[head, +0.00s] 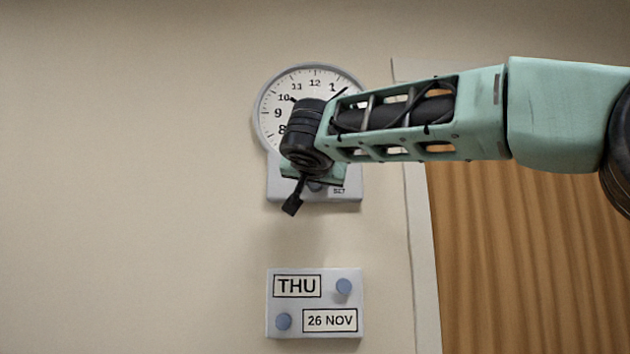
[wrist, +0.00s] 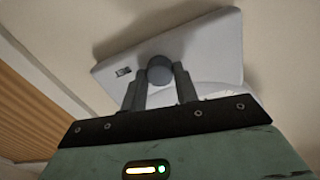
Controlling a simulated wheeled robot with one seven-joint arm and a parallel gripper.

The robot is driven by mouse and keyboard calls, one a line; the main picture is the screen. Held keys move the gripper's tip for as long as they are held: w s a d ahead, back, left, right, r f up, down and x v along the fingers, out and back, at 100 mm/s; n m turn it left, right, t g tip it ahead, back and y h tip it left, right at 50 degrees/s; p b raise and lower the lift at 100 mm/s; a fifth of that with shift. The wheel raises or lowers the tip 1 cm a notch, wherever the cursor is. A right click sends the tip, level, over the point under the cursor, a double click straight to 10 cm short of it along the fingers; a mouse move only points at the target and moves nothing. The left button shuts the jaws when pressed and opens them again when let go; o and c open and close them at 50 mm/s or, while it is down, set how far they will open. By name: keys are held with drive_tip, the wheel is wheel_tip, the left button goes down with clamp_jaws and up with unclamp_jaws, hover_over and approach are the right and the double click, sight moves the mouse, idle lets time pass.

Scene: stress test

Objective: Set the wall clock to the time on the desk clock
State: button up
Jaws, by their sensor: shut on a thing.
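The round white wall clock (head: 268,100) hangs on the wall in the head view, its lower right covered by my arm. A dark hand tip points near 1; the rest of the hands is mostly hidden. Below the dial is a pale panel (head: 350,192) marked SET, which also shows tilted in the wrist view (wrist: 215,45). My gripper (wrist: 160,80) is shut on the round grey set knob (wrist: 159,66), one finger on each side. In the head view my wrist hides most of the knob. The desk clock is in neither view.
A calendar panel (head: 315,300) reading THU and 26 NOV, with two blue knobs, is on the wall below. A brown wooden door (head: 530,260) with a white frame (head: 421,250) is at the right. The wall at left is bare.

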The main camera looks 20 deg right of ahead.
drive_tip(key=shift+d+f+n+t+y+b, duration=0.15)
drive_tip(key=shift+n+y+b, duration=0.35)
drive_tip(key=shift+n, duration=6.55)
drive_tip(key=shift+a+r+n+t+y+b, duration=0.2)
drive_tip(key=shift+n+b, duration=0.45)
drive_tip(key=shift+n, duration=6.4)
drive_tip(key=shift+f, duration=0.2)
drive_tip(key=o, duration=1)
drive_tip(key=shift+c, duration=0.2)
